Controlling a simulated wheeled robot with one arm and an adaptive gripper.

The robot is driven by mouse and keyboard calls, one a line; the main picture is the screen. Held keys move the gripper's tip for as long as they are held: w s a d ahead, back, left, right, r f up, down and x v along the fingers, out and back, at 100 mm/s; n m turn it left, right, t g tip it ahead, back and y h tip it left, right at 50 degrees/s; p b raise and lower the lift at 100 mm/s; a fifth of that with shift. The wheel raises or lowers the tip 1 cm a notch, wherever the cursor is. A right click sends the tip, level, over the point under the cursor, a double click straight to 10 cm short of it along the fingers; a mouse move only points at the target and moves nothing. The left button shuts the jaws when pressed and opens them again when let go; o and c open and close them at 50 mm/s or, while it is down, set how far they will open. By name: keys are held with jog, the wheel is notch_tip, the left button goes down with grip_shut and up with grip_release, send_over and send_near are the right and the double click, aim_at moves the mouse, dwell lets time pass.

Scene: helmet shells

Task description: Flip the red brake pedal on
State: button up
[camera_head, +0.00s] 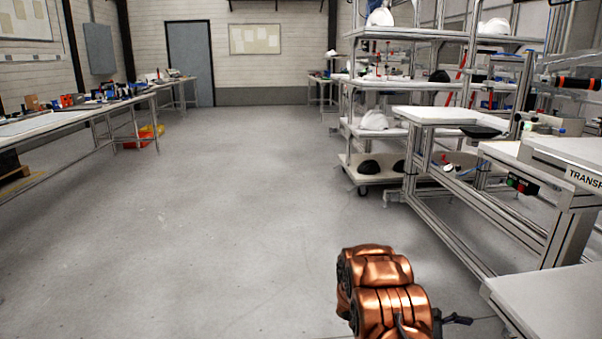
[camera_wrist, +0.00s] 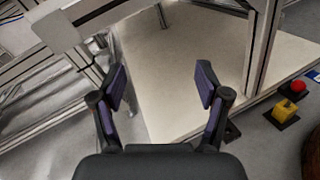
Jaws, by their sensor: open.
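A small red rounded part (camera_wrist: 298,86), which may be the red brake pedal, sits on a dark base near the right edge of the wrist view. A yellow part (camera_wrist: 284,108) on a black base is just below it. I cannot tell from this view whether the red part is up or down. My gripper (camera_wrist: 162,85) is open and empty, its two dark fingers spread apart. The red part lies to the right of the gripper and apart from it. I cannot make out the red part in the head view.
A pale flat board (camera_wrist: 185,65) with metal posts lies beyond the fingers. In the head view, a wheeled shelf rack (camera_head: 375,170) and metal-framed benches (camera_head: 440,115) stand on the right. A long table (camera_head: 75,112) runs along the left. The middle floor (camera_head: 200,210) is clear.

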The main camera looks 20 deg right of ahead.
jog(key=s+a+r+m+y+p, duration=0.2)
jog(key=a+r+p, duration=0.3)
jog(key=r, duration=0.3)
jog(key=s+a+r+m+t+y+p, duration=0.1)
jog(key=s+a+r+y+p, duration=0.1)
jog(key=a+r+p, duration=0.5)
jog(key=s+a+r+m+y+p, duration=0.2)
jog(key=a+r, duration=0.2)
jog(key=r, duration=0.6)
jog(key=s+a+r+m+t+y+p, duration=0.1)
jog(key=s+a+r+t+y+p, duration=0.2)
jog(key=a+r+p, duration=0.6)
jog(key=s+a+r+m+t+y+p, duration=0.1)
jog(key=s+a+r+t+y+p, duration=0.3)
jog(key=a+r, duration=1.2)
jog(key=s+a+y+p, duration=0.1)
jog(key=s+a+p, duration=0.1)
jog(key=s+p, duration=0.2)
jog(key=shift+a+m+p, duration=0.4)
jog(key=shift+p, duration=0.85)
